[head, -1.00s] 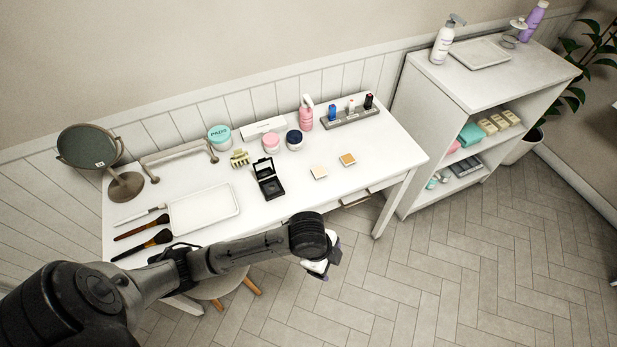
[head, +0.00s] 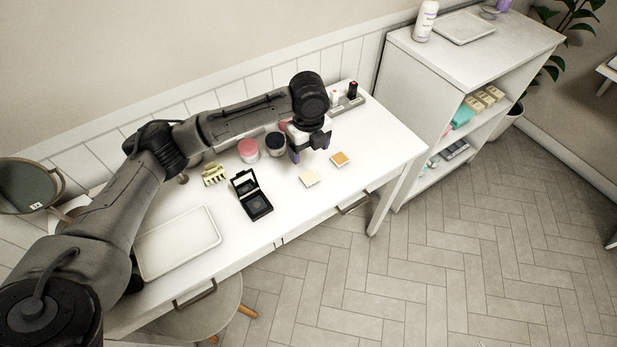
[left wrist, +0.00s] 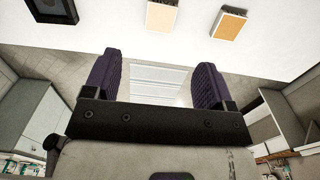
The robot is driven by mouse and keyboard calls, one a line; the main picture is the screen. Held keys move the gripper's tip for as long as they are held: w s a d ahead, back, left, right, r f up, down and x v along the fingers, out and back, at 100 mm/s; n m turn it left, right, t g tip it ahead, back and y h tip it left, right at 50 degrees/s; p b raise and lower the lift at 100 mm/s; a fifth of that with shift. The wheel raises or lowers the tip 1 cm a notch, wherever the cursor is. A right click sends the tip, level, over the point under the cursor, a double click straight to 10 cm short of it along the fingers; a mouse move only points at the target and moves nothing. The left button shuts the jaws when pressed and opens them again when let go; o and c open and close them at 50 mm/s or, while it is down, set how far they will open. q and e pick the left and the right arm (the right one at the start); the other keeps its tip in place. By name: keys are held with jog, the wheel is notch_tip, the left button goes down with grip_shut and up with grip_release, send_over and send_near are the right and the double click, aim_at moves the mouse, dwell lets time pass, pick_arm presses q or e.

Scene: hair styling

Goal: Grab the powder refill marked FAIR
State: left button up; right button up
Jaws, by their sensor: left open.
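Two small square powder refills lie on the white table. The pale refill (head: 309,178) lies nearer the table's front edge, and the orange-tan refill (head: 339,158) lies to its right and farther back. No lettering is readable on either, so I cannot tell from a mark which is FAIR. In the left wrist view the pale refill (left wrist: 162,16) and the orange-tan refill (left wrist: 228,24) lie beyond my fingertips. My left gripper (head: 307,150) is open and empty above the table, behind the refills. Its two purple fingers (left wrist: 158,78) stand apart. My right gripper is not in view.
An open black compact (head: 252,195) lies left of the refills. Pink (head: 248,150) and dark-lidded (head: 275,144) jars stand behind it. A lipstick holder (head: 350,102) is at the back right, an empty white tray (head: 178,243) at the left. The table around the refills is clear.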

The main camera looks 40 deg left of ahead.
aim_at(310, 177)
pick_arm(q)
jog(key=f, duration=0.5)
jog(key=f+p, duration=0.1)
jog(key=f, duration=0.5)
jog(key=shift+d+f, duration=0.2)
jog(key=shift+f, duration=0.1)
jog(key=c, duration=1)
jog(key=shift+r, duration=0.1)
